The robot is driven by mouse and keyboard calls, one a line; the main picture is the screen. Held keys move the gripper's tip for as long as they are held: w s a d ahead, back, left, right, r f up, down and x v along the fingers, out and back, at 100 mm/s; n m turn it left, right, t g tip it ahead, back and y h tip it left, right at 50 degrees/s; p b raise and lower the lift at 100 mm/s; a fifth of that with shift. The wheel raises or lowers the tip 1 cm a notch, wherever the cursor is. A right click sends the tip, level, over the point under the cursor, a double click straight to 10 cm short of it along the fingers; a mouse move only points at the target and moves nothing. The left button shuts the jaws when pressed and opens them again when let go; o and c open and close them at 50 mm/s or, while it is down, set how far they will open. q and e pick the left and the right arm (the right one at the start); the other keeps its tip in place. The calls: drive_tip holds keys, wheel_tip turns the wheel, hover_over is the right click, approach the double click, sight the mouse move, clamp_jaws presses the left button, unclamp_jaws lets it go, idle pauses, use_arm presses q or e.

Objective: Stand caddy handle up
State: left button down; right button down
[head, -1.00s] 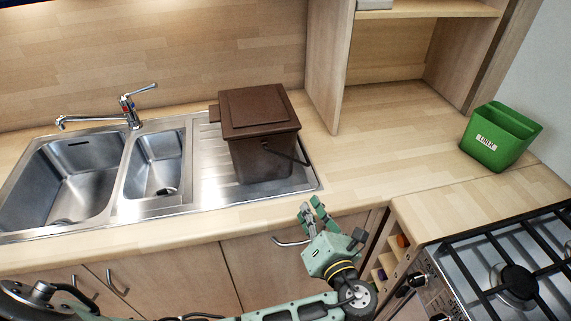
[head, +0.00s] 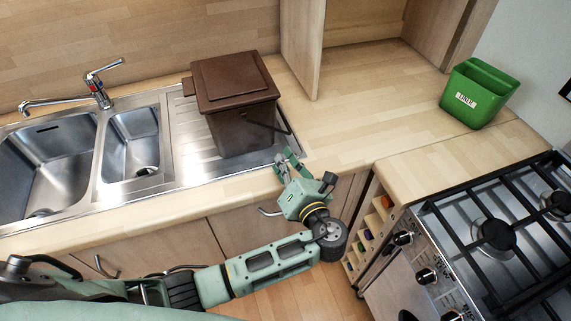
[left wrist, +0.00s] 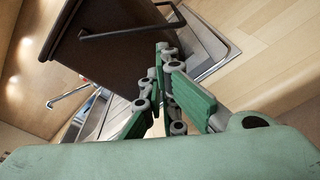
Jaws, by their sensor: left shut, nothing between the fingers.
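The brown caddy (head: 240,128) stands upright on the sink's draining board with its lid shut. Its dark handle (head: 268,126) is down, sticking out low across the front right side. In the left wrist view the handle (left wrist: 130,31) crosses the caddy's brown wall (left wrist: 118,55). My left gripper (head: 288,160) is shut and empty, just in front of and below the handle at the counter's front edge. In the left wrist view its fingers (left wrist: 163,62) lie below the handle, seemingly apart from it. My right gripper is not in view.
The steel sink (head: 60,165) with a tap (head: 100,88) is left of the caddy. A green bin (head: 478,95) stands on the counter at the right, behind the gas hob (head: 495,225). The counter (head: 370,110) between caddy and green bin is clear.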

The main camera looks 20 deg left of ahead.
use_arm(q)
drive_tip(key=x, duration=0.6)
drive_tip(key=shift+p, duration=0.35)
drive_tip(key=shift+w, duration=0.15)
